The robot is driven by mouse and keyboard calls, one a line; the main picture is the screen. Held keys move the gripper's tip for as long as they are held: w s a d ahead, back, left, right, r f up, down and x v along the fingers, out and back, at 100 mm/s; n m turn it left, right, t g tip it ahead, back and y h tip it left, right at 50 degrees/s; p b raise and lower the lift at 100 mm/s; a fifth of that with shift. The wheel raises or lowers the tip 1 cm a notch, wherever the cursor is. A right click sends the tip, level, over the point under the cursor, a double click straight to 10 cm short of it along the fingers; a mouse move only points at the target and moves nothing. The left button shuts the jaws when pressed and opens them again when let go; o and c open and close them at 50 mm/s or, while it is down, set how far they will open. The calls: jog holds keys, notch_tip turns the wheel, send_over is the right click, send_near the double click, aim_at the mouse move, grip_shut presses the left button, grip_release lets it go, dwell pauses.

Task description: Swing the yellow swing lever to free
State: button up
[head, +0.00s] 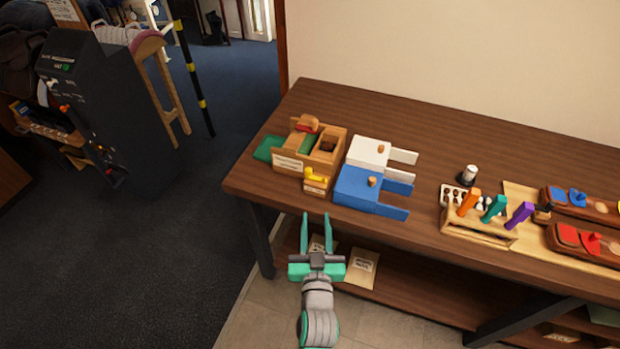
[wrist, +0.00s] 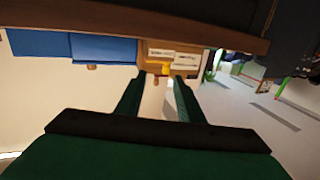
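The yellow swing lever (head: 315,173) sits on a small wooden block at the front right corner of a wooden fixture (head: 325,157) on the table's left end. The lever appears roughly level, its arm lying sideways. It also shows as a small yellow piece in the wrist view (wrist: 166,69), just beyond my fingertips. My gripper (head: 316,216) is open and empty, in front of the table edge and apart from the lever. Its two green fingers also show in the wrist view (wrist: 159,80). Whether the lever holds anything is too small to tell.
White (head: 368,153) and blue (head: 363,186) boxes stand close right of the fixture. A green piece (head: 268,148) lies on its left. A rack (head: 478,230) with orange, teal and purple handles is farther right. Bare tabletop (head: 425,215) lies between. A shelf runs below the table.

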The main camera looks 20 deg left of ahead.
aim_at(308, 174)
jog(key=shift+n+y, duration=0.3)
jog(key=shift+y, duration=0.1)
jog(key=x, duration=0.4)
jog(key=a+r+x, duration=0.1)
jog(key=x, duration=0.4)
jog(key=r+x, duration=0.1)
jog(key=x, duration=0.3)
jog(key=shift+a, duration=0.25)
grip_shut()
